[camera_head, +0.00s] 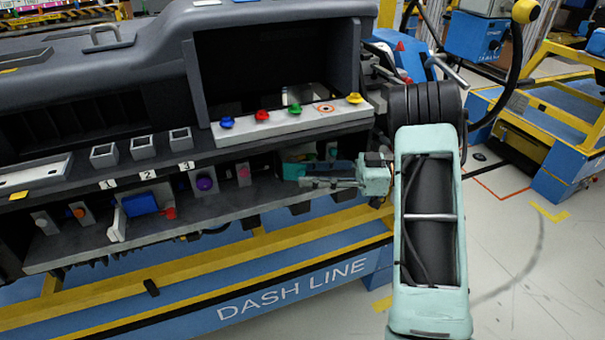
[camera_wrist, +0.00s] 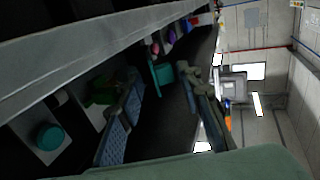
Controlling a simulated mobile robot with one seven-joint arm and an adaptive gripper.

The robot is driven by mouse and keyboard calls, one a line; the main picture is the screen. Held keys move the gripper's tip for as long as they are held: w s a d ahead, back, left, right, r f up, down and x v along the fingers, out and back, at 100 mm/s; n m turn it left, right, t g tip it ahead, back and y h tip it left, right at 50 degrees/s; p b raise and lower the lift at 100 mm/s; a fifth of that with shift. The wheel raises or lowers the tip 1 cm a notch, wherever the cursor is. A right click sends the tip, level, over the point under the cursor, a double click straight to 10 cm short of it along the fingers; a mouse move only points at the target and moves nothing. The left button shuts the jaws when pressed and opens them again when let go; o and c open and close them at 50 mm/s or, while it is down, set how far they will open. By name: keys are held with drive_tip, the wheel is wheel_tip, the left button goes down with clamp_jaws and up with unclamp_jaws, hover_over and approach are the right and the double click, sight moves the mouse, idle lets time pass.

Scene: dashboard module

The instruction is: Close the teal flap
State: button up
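The teal flap (camera_wrist: 163,73) shows in the wrist view as a small teal panel beyond the gap between my fingers. In the head view a teal part (camera_head: 297,153) shows at the right end of the lower shelf, partly hidden by my gripper; I cannot tell how far the flap stands open. My gripper (camera_head: 302,176) reaches in from the right, in front of this part. Its fingers are apart in the wrist view, with nothing held between them. I cannot tell whether a finger touches the flap.
A round teal knob (camera_wrist: 50,136) sits left of my fingers in the wrist view. Along the lower shelf are a purple knob (camera_head: 205,183) and a blue block (camera_head: 140,204). The overhanging ledge (camera_head: 295,124) carries several coloured knobs. Floor to the right is open.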

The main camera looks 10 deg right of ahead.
drive_tip(key=d, duration=0.5)
drive_tip(key=shift+s+d, duration=0.3)
drive_tip(key=shift+d, duration=0.05)
drive_tip(key=shift+c, duration=0.5)
